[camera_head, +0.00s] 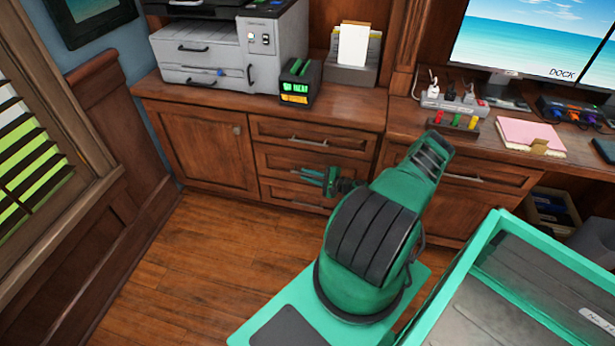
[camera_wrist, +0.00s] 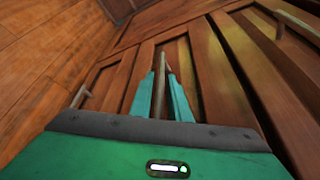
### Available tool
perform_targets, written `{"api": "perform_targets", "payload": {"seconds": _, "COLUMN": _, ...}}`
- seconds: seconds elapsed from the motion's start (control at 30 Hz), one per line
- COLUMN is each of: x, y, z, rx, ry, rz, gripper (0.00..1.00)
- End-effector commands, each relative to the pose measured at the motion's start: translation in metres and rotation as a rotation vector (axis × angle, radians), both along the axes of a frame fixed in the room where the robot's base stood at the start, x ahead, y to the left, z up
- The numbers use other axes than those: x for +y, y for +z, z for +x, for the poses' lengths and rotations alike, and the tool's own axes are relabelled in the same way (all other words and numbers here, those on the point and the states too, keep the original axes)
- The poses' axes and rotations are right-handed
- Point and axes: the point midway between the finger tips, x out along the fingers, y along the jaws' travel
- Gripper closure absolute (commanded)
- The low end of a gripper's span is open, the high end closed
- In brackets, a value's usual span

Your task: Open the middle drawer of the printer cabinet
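The printer cabinet (camera_head: 210,157) is dark wood, with a door on the left and a stack of three drawers on the right. The middle drawer (camera_head: 275,162) looks closed, flush with the others. My gripper (camera_head: 318,175) is at its front, over the handle area, and hides most of the handle. In the wrist view, the metal bar handle (camera_wrist: 161,75) runs between the two green fingers of my gripper (camera_wrist: 162,80). The fingers look parted, one on each side of the bar; a firm grip is not visible.
The top drawer handle (camera_head: 307,141) is just above my gripper, and the bottom drawer (camera_head: 290,195) is below. A printer (camera_head: 235,50) and a small green-lit device (camera_head: 297,82) stand on top. The wood floor (camera_head: 190,260) before the cabinet is clear. A green-rimmed bin (camera_head: 455,285) is at the right.

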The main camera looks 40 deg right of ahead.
Motion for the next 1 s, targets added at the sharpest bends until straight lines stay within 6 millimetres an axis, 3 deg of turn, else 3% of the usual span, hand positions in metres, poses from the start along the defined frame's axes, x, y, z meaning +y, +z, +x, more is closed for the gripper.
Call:
{"api": "perform_targets", "payload": {"seconds": 0.07, "x": 0.0000, "y": -0.0001, "z": -0.0001, "rx": 0.000, "ry": 0.000, "rz": 0.000, "gripper": 0.84}}
{"api": "perform_targets", "payload": {"seconds": 0.13, "x": 0.0000, "y": 0.0000, "z": -0.0002, "rx": 0.000, "ry": 0.000, "rz": 0.000, "gripper": 1.00}}
{"api": "perform_targets", "payload": {"seconds": 1.0, "x": -0.0012, "y": -0.0012, "z": -0.0018, "rx": 0.002, "ry": 0.000, "rz": 0.001, "gripper": 1.00}}
